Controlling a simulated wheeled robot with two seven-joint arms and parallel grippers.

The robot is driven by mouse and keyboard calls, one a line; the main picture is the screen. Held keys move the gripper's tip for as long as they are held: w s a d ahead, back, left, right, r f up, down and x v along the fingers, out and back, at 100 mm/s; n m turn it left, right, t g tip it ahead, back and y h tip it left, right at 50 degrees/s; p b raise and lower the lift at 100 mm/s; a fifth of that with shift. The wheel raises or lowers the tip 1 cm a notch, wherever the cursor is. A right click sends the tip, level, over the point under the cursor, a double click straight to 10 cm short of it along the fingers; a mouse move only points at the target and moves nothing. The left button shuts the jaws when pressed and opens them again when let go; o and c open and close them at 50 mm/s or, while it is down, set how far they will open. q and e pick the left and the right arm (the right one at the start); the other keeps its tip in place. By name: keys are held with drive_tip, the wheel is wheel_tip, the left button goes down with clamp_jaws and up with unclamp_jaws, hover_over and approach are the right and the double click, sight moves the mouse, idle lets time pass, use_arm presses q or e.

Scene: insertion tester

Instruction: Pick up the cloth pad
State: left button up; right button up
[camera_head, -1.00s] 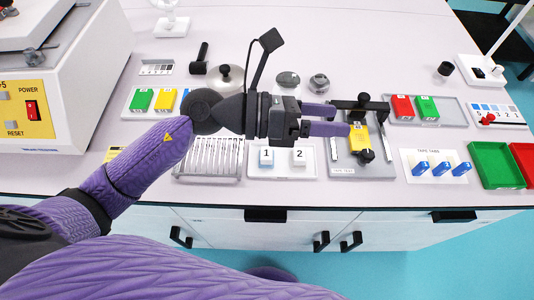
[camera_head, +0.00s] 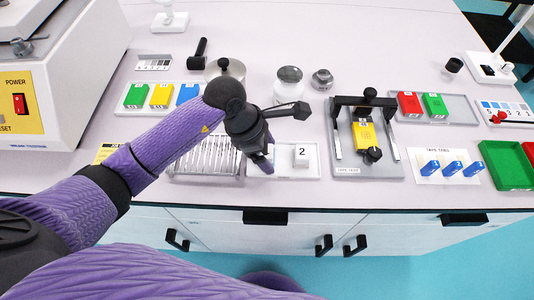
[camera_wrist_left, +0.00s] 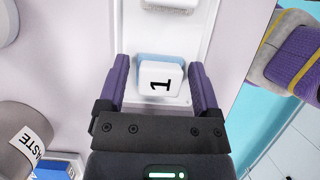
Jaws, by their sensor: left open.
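The cloth pads are most likely the white blocks marked 1 and 2 in a white tray (camera_head: 311,170). The pad marked 1 (camera_wrist_left: 160,82) has a pale blue underside and lies between the fingers of my left gripper (camera_wrist_left: 160,85) in the left wrist view. The gripper is open, one purple finger on each side, with gaps to the pad. In the head view my left gripper (camera_head: 262,165) points down over the left part of the tray and hides most of that pad. The pad marked 2 (camera_head: 301,156) sits to its right. My right gripper is not seen.
A slotted metal rack (camera_head: 205,157) stands left of the tray. A fixture with a black bridge and a yellow block (camera_head: 363,135) stands to the right. Behind are a glass jar (camera_head: 289,85) and a small metal weight (camera_head: 322,79). A waste container (camera_wrist_left: 22,135) shows at lower left in the wrist view.

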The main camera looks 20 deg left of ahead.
use_arm(q)
drive_tip(key=c, duration=0.7)
clamp_jaws()
drive_tip(key=shift+r, duration=0.25)
wheel_tip(320, 180, up, 9)
drive_tip(key=p, duration=0.3)
drive_tip(key=shift+r, duration=0.35)
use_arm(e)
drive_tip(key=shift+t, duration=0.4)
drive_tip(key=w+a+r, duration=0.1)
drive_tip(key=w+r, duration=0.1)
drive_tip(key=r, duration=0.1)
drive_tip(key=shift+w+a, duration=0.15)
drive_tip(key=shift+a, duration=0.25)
